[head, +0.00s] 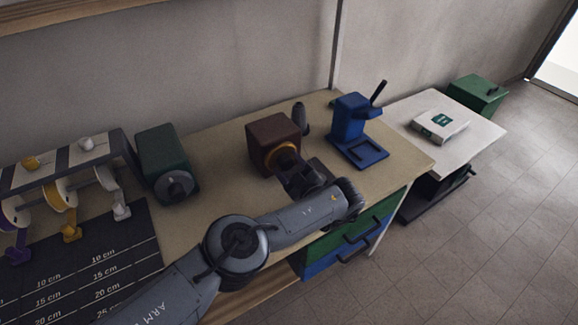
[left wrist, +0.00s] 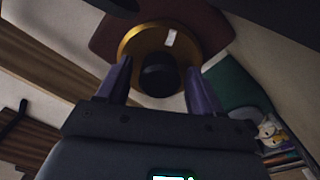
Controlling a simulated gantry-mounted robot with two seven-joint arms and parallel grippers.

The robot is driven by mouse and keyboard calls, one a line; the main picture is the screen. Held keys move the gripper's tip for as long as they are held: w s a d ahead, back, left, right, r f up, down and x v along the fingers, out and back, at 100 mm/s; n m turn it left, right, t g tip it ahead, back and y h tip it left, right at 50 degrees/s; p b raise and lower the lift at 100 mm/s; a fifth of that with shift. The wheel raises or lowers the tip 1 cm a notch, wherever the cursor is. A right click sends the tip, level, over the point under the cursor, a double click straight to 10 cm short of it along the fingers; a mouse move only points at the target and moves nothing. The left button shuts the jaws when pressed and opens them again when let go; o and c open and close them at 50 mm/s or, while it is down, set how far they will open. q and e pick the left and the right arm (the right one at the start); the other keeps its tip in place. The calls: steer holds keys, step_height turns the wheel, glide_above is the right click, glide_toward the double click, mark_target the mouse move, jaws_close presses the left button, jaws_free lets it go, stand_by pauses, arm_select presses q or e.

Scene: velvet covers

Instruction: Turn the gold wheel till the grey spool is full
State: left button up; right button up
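The gold wheel (head: 284,157) is on the front of a dark red-brown box (head: 262,133) on the table. In the left wrist view the gold wheel (left wrist: 130,47) has a dark round knob (left wrist: 158,80) in front of its middle and a small white mark. My left gripper (left wrist: 158,77) points at the wheel, its two fingers apart on either side of the knob, with no clear contact. In the head view my left gripper (head: 292,170) hides part of the wheel. A pale grey spool (head: 106,178) hangs at the right end of the striped rack; its fill is hard to tell. My right gripper is out of view.
A green box with a grey dial (head: 163,165) stands left of the brown box. A blue press-like stand (head: 350,118) is to its right, and a dark upright object (head: 301,117) behind. A dark measuring mat (head: 95,268) lies below the rack (head: 70,160).

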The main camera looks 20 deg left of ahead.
mark_target(289, 165)
arm_select(q)
steer(key=shift+o, duration=0.2)
steer(key=shift+s+d+r+p, duration=0.15)
steer(key=shift+s+d+p, duration=0.2)
steer(key=shift+p, duration=0.3)
steer(key=p+v, duration=0.4)
steer(key=v, duration=0.1)
steer(key=shift+w+r, duration=0.1)
steer(key=p+v, duration=0.1)
steer(key=v, duration=0.2)
steer(key=shift+d, duration=0.3)
steer(key=shift+s+d+f, duration=0.3)
steer(key=shift+s+d, duration=0.2)
steer(key=shift+s, duration=0.1)
